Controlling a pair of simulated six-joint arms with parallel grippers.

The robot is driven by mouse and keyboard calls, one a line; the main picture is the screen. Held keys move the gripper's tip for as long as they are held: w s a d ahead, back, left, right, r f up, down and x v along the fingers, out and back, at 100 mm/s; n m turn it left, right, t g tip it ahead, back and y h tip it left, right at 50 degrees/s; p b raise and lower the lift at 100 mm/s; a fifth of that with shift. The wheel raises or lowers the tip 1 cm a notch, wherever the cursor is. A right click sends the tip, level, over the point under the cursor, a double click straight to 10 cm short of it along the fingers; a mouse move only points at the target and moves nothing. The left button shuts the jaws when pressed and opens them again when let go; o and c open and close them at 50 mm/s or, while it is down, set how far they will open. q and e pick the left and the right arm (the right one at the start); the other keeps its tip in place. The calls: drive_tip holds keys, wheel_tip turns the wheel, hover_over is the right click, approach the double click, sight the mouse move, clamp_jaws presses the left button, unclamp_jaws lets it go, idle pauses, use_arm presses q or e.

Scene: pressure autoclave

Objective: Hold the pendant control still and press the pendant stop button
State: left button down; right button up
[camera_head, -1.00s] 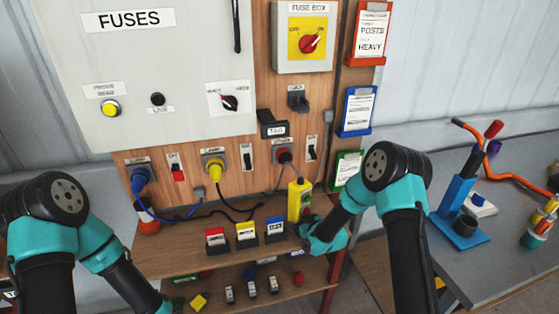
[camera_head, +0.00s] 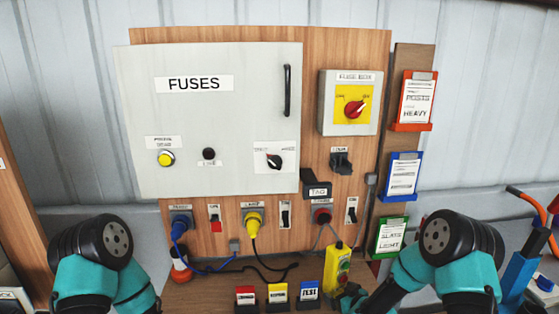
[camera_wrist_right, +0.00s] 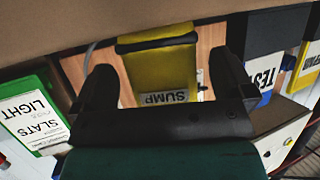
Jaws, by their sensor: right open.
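The yellow pendant control (camera_head: 338,268) hangs below the board on a grey cable, slightly tilted. Small buttons show on its face, but I cannot tell which is stop. My right gripper (camera_head: 350,294) is at its lower right side, partly cut off by the bottom edge. In the right wrist view the yellow body labelled SUMP (camera_wrist_right: 150,70) lies between the two dark fingers of my right gripper (camera_wrist_right: 160,80). The fingers are open with gaps on both sides, and I see no clear contact. My left arm shows at lower left, but its gripper is out of view.
Red (camera_head: 246,297), yellow (camera_head: 278,294) and blue (camera_head: 309,292) labelled blocks stand left of the pendant. A green card holder (camera_head: 390,237) hangs to its right. Blue (camera_head: 181,224) and yellow (camera_head: 253,221) plugs with loose cables are at left.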

drive_tip(key=v, duration=0.9)
drive_tip(key=shift+f, duration=0.1)
drive_tip(key=s+f+m+g, duration=0.2)
drive_tip(key=s+f, duration=0.3)
drive_tip(key=s, duration=0.3)
drive_tip(key=s+a+f+m+g+h, duration=0.1)
drive_tip(key=s+f+g, duration=0.3)
drive_tip(key=s, duration=0.4)
drive_tip(key=s+a+f+m+g, duration=0.1)
drive_tip(key=s+f+m+g, duration=0.3)
drive_tip(key=s, duration=0.4)
drive_tip(key=shift+s+a+f+g+h, duration=0.25)
drive_tip(key=shift+f+g+h, duration=0.25)
drive_tip(key=shift+f, duration=0.4)
drive_tip(key=shift+w, duration=0.2)
